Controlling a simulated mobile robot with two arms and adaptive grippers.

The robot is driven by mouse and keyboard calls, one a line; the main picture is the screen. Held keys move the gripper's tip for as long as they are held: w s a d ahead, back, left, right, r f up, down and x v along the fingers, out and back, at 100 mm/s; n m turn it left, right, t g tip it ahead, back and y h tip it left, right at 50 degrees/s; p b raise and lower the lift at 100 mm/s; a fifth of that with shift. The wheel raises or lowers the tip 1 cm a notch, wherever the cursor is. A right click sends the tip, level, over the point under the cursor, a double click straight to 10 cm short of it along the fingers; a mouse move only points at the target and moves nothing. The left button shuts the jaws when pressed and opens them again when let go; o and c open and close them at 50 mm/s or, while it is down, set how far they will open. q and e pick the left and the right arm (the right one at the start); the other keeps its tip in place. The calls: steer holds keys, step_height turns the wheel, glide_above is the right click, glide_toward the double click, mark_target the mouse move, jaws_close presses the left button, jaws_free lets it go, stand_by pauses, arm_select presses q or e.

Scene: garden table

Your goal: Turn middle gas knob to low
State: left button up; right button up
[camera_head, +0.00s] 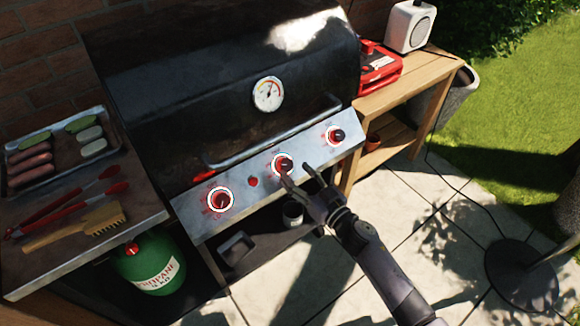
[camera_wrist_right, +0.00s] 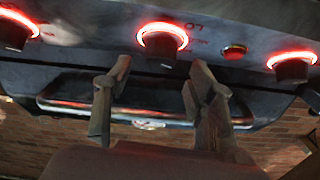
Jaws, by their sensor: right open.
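The gas grill's front panel carries a row of knobs with glowing rings. The middle gas knob (camera_head: 284,164) is dark with a red and white ring. It also shows in the right wrist view (camera_wrist_right: 162,44), ringed in bright red. My right gripper (camera_head: 298,178) is just in front of and slightly below the middle knob. Its fingers are apart and empty in the right wrist view (camera_wrist_right: 160,80), with the knob beyond the gap between them. I cannot tell if a fingertip touches the knob or panel. My left gripper is not in view.
The left knob (camera_head: 220,199) and right knob (camera_head: 335,135) flank the middle one. A small red button (camera_head: 253,182) sits between left and middle knobs. The lid handle (camera_head: 265,135) runs above the panel. A side shelf (camera_head: 140,215) holds tongs and a brush. A green propane tank (camera_head: 150,264) stands below.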

mark_target(288, 166)
steer(key=shift+x, duration=1.9)
steer(key=shift+c, duration=0.5)
steer(key=shift+c, duration=0.7)
steer(key=c, duration=0.9)
